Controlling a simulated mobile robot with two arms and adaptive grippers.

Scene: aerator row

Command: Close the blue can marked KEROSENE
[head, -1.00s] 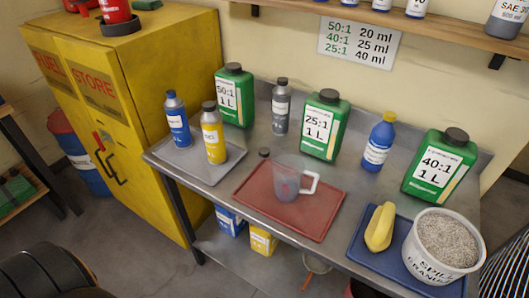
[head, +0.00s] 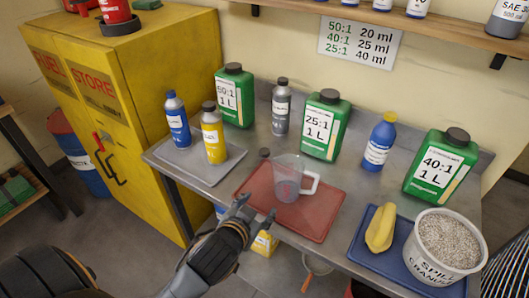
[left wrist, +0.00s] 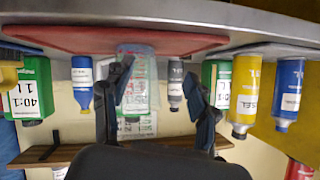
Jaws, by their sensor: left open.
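No label reading KEROSENE can be made out. A blue container (head: 220,211) on the lower shelf is mostly hidden behind my left arm; its top and label are hidden. A blue can with a white label (head: 177,119) stands upright on the grey tray, its lettering too small to read; it also shows in the left wrist view (left wrist: 289,90). A small dark cap (head: 264,152) lies on the table behind the red tray. My left gripper (head: 257,208) is open and empty at the table's front edge by the red tray. My right gripper is out of view.
A clear jug (head: 289,178) stands on the red tray (head: 315,220). A yellow can (head: 213,134) shares the grey tray (head: 190,171). Green canisters (head: 323,126) stand behind. A yellow container (head: 264,243) is on the lower shelf. The yellow cabinet (head: 150,100) borders the table's left.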

